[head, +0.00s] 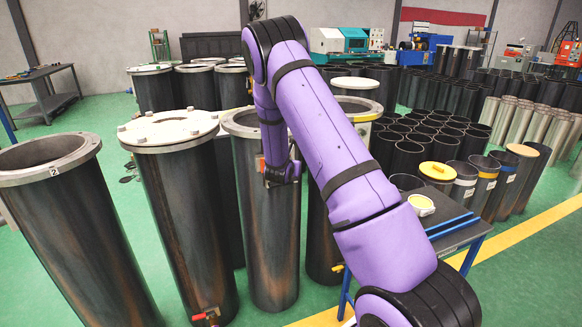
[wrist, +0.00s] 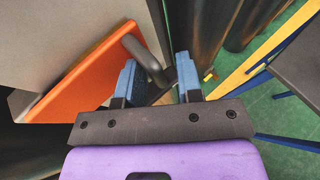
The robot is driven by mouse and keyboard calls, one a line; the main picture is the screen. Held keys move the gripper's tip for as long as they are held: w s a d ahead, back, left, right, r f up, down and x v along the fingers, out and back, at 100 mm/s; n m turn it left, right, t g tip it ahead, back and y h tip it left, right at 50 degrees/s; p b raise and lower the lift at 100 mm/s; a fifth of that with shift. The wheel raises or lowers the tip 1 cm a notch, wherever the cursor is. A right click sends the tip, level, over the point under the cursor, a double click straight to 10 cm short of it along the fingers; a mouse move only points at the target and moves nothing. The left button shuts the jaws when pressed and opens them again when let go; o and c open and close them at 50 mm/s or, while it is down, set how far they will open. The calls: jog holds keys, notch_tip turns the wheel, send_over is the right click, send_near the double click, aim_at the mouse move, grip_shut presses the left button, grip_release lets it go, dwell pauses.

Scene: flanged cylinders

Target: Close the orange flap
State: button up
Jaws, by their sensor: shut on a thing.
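The orange flap (wrist: 85,72) is a flat panel at the left of the wrist view, beside a light grey surface, with a dark grey bar handle (wrist: 144,58) on its side. My gripper (wrist: 157,76) has its two blue-grey fingers on either side of this handle and is shut on it. The fingers hide part of the handle. In the head view only a small orange piece of the flap (head: 261,163) shows beside my gripper (head: 282,178), in front of a tall dark cylinder (head: 268,230). How far the flap stands open cannot be told.
Tall flanged cylinders stand close on the left, one with a white lid (head: 168,128) and one marked 2 (head: 45,160). Many dark pipes fill the back right.

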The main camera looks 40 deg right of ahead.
jog(key=shift+s+d, duration=0.2)
jog(key=shift+d, duration=0.05)
jog(key=v, duration=1.1)
jog(key=shift+w, duration=0.2)
jog(key=shift+a+f, duration=0.1)
jog(key=shift+a, duration=0.1)
jog(key=shift+c, duration=0.5)
